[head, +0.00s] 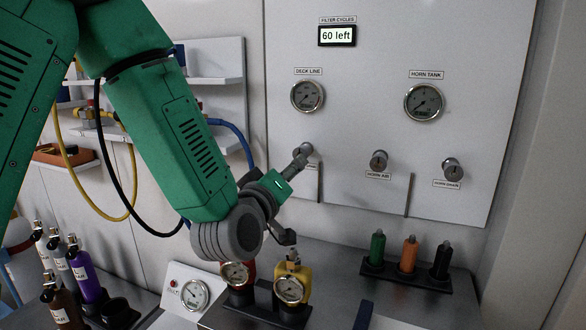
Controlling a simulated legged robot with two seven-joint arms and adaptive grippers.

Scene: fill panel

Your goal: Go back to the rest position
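My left arm comes in from the upper left and crosses in front of the wall. Its gripper (294,208) is in front of the panel's lower left part, with its fingers spread wide and nothing seen between them. The upper finger is close to the left knob (304,149) under the deck line gauge; I cannot tell whether they touch. The lower finger hangs just above the yellow bottle with a gauge (291,287). A red bottle with a gauge (238,281) stands beside it, partly hidden by my wrist. My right gripper is not in view.
The white panel (350,170) holds a display reading "60 left" (337,36), the deck line gauge (307,96), horn tank gauge (424,102) and knobs. Green, orange and black bottles stand in a rack (418,280) at right. Labelled bottles (84,272) stand lower left. Hoses hang at left.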

